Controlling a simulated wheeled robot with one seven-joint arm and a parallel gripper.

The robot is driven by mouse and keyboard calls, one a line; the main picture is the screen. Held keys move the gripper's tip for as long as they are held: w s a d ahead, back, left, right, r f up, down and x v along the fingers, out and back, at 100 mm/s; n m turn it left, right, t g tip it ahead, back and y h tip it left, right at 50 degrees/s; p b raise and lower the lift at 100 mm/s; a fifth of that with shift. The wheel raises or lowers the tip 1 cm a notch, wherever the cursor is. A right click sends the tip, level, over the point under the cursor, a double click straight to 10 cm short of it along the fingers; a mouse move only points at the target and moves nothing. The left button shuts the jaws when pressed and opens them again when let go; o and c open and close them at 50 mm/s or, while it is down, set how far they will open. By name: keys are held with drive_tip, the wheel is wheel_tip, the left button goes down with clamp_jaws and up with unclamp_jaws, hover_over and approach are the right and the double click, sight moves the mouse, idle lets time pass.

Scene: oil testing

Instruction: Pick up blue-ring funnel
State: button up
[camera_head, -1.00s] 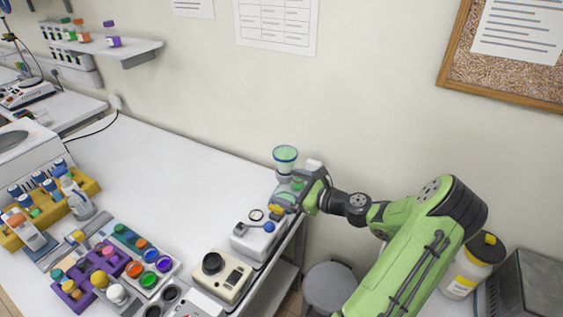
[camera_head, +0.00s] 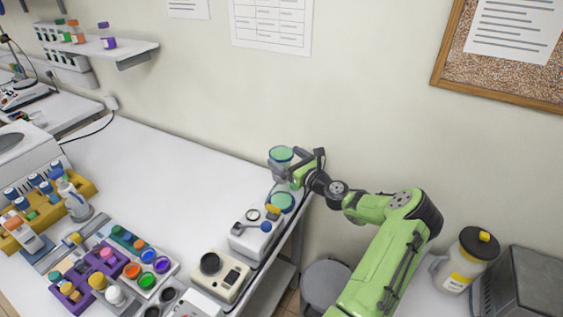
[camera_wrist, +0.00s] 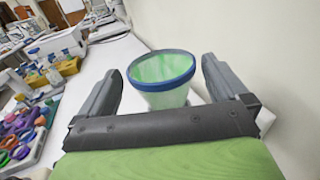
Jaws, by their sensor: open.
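The blue-ring funnel (camera_head: 281,154) stands upright at the far right corner of the white table, on top of a clear vessel with green liquid (camera_head: 282,201). In the wrist view the funnel (camera_wrist: 162,78) has a blue rim and a greenish, see-through cone. My gripper (camera_head: 283,166) is at the funnel's height. In the wrist view my gripper (camera_wrist: 160,80) is open, with one finger on each side of the funnel and gaps between fingers and rim. The funnel's lower part is hidden behind the gripper's palm.
A white device with a blue knob (camera_head: 257,233) and a beige meter (camera_head: 221,274) stand in front of the vessel. Colourful caps in a purple rack (camera_head: 75,290) are at the front left. The wall is close behind. The table's middle is clear.

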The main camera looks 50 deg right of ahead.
sight(281, 153)
drive_tip(key=w, duration=0.3)
drive_tip(key=shift+w+d+f, duration=0.1)
drive_tip(key=shift+w+d, duration=0.1)
drive_tip(key=shift+d, duration=0.05)
drive_tip(key=shift+s, duration=0.15)
drive_tip(key=shift+c, duration=0.3)
drive_tip(key=c, duration=0.8)
